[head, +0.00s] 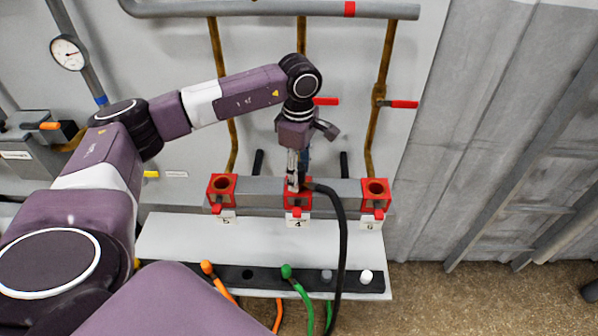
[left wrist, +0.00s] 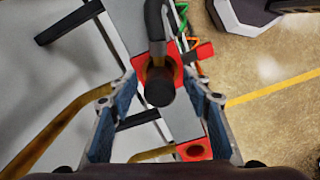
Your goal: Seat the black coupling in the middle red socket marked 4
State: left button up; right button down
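The black coupling (left wrist: 158,92) shows in the left wrist view as a dark cylinder end at the middle red socket (left wrist: 141,66), its black hose (left wrist: 153,18) leading off the top. How deep it sits cannot be told. In the head view, the middle red socket (head: 306,201) stands above the tag marked 4 (head: 297,219), and the hose (head: 343,235) loops down to its right. My left gripper (head: 298,184) is over this socket and hides most of the coupling. In the wrist view my left gripper (left wrist: 160,106) is open, its blue-padded fingers apart on both sides of the coupling. My right gripper is not in view.
Empty-looking red sockets stand at left (head: 222,187) and right (head: 376,189) on the grey rail (head: 259,191). Below, a black strip (head: 315,287) holds orange, green and white-topped connectors. Brown pipes (head: 384,62) and red valve handles (head: 404,104) are behind my arm.

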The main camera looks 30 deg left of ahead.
pick_arm(q)
notch_tip(320, 180, up, 12)
dwell(0.6)
dwell(0.5)
